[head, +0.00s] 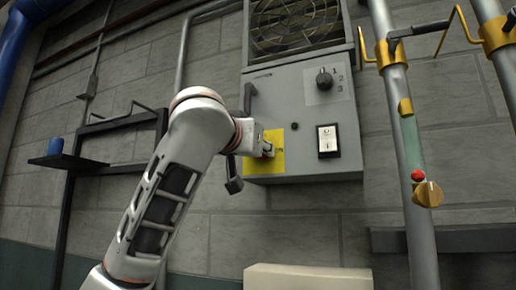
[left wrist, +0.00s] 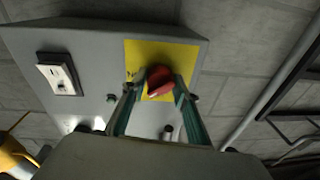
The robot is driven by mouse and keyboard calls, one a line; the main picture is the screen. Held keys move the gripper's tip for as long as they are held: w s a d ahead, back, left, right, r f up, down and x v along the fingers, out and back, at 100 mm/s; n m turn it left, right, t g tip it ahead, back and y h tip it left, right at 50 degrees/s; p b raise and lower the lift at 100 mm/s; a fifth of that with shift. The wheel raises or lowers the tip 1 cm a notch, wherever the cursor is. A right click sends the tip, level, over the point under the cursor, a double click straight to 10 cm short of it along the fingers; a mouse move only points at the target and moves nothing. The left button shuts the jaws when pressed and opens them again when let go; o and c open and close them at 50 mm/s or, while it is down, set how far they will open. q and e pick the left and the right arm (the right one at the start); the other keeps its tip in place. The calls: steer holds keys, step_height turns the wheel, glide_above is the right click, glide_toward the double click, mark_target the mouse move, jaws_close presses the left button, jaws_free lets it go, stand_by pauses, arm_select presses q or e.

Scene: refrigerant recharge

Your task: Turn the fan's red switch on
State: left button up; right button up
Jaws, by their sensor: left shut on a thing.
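The fan (head: 296,22) is a grille at the top of a grey control box (head: 305,105) on the wall. A yellow plate (head: 278,163) sits at the box's lower left, and it also shows in the left wrist view (left wrist: 180,52). The red switch (left wrist: 159,82) stands out from this plate. My left gripper (left wrist: 157,88) is shut on the switch, with one finger on each side of it. In the head view my left gripper (head: 265,148) is against the plate and hides the switch. My right gripper is in neither view.
A dial (head: 324,80) marked 1, 2, 3 and a white rocker (head: 327,140) are on the box. Pipes with brass fittings (head: 428,194) stand at the right. A dark shelf (head: 75,163) with a blue object (head: 56,146) is at the left.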

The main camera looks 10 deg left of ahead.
arm_select(q)
steer(key=m+p, duration=0.1)
steer(key=m, duration=0.3)
steer(key=shift+a+r+h, duration=0.1)
steer(key=shift+h, duration=0.2)
steer(key=shift+m+h+p, duration=0.4)
steer(key=shift+m+p, duration=0.3)
steer(key=shift+m, duration=1.5)
steer(key=o, duration=1.1)
steer(key=v, duration=1.2)
